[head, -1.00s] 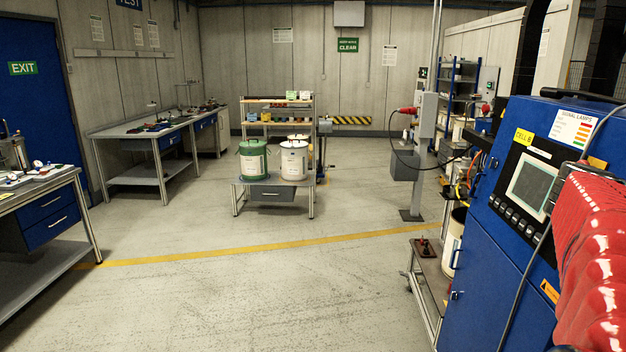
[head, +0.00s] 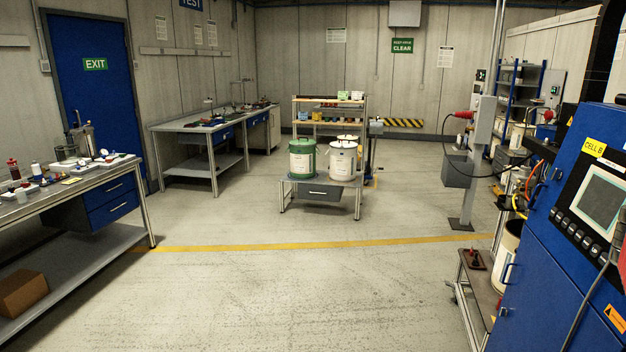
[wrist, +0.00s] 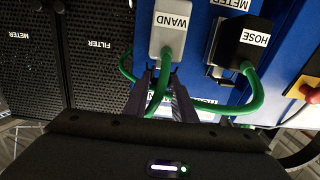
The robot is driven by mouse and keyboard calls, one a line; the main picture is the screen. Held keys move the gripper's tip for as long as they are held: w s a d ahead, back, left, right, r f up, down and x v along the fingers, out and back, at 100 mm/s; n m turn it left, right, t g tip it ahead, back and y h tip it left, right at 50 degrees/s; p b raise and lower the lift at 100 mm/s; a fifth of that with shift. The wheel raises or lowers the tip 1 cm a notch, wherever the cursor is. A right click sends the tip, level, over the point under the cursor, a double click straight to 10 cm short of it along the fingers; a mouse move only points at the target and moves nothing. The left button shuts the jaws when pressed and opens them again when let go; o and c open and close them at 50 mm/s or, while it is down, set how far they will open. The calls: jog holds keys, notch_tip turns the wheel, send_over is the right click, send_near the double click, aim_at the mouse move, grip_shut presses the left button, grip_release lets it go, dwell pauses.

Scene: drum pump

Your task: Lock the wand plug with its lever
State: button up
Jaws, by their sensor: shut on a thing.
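The light grey wand plug (wrist: 168,32), labelled WAND, is at the top middle of the wrist view, against a blue panel. A green cable (wrist: 157,95) leaves its lower end and curves down past my fingers. My gripper (wrist: 163,78) is at the lower end of this plug, its dark fingers on either side of the cable end. It looks shut on the plug, though the contact is partly hidden. I cannot make out the plug's lever. The head view does not show the gripper or the plug.
A black hose plug (wrist: 240,42) with its own green cable sits close to the right. A red knob (wrist: 311,94) is at the right edge. Black perforated panels (wrist: 95,60) lie left. In the head view, the blue cabinet (head: 545,240) stands right; the middle floor is clear.

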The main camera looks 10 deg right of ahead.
jog(key=shift+f, duration=0.1)
jog(key=shift+a+f+g+h, duration=0.1)
jog(key=shift+f+g+h, duration=0.15)
jog(key=shift+h, duration=0.35)
jog(key=shift+r, duration=0.1)
jog(key=o, duration=0.8)
jog(key=shift+r+v, duration=0.35)
jog(key=shift+v, duration=1.3)
jog(key=shift+r+v, duration=0.4)
jog(key=shift+v, duration=1.3)
jog(key=shift+r+v, duration=0.35)
jog(key=shift+v, duration=1.3)
jog(key=shift+w, duration=0.1)
